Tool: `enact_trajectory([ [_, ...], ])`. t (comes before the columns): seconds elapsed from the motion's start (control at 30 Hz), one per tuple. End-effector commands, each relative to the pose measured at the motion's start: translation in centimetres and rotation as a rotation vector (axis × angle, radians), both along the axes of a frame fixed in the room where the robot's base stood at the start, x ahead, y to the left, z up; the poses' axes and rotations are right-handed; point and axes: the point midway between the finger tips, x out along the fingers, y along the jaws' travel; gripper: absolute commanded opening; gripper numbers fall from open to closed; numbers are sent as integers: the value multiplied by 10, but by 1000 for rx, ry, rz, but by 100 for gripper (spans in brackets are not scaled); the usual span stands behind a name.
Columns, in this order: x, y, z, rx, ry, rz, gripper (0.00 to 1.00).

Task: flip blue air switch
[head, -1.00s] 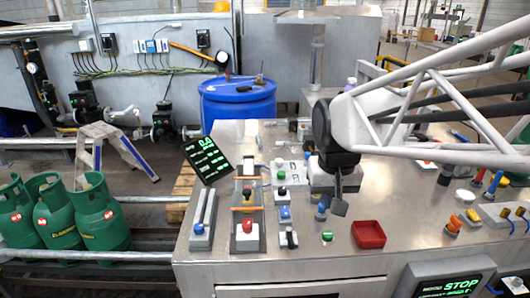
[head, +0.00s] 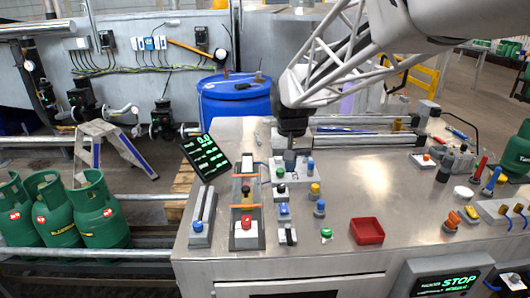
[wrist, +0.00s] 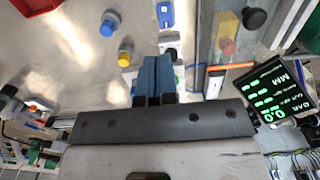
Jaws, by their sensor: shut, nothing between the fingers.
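A small blue switch on a pale base (head: 284,209) sits in the column of controls right of the red-button box. In the wrist view the blue switch (wrist: 166,14) is at the top, beyond the fingertips. My gripper (head: 290,158) is shut and empty, pointing down over the far end of that column. In the wrist view its two fingers (wrist: 155,72) are together, apart from the blue switch. Other blue parts are a round knob (head: 320,207) to the right and a lever (head: 198,227) on a grey slide at the left. The fingertips partly hide the controls beneath.
The box with the red button (head: 247,223) is left of the column. A yellow knob (head: 314,191) stands close on the right. A red tray (head: 367,231) lies further right, with bare metal tabletop around it. A tilted green-lettered display (head: 206,157) stands at the left.

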Motion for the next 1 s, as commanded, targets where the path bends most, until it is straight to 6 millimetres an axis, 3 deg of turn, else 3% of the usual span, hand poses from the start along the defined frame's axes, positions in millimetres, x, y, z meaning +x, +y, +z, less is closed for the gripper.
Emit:
enact_trajectory([
  [0.2,10,5,-3,-1,8,0,0],
  [0.67,11,5,-4,-1,8,0,0],
  [1.0,10,5,-26,-1,10,0,0],
])
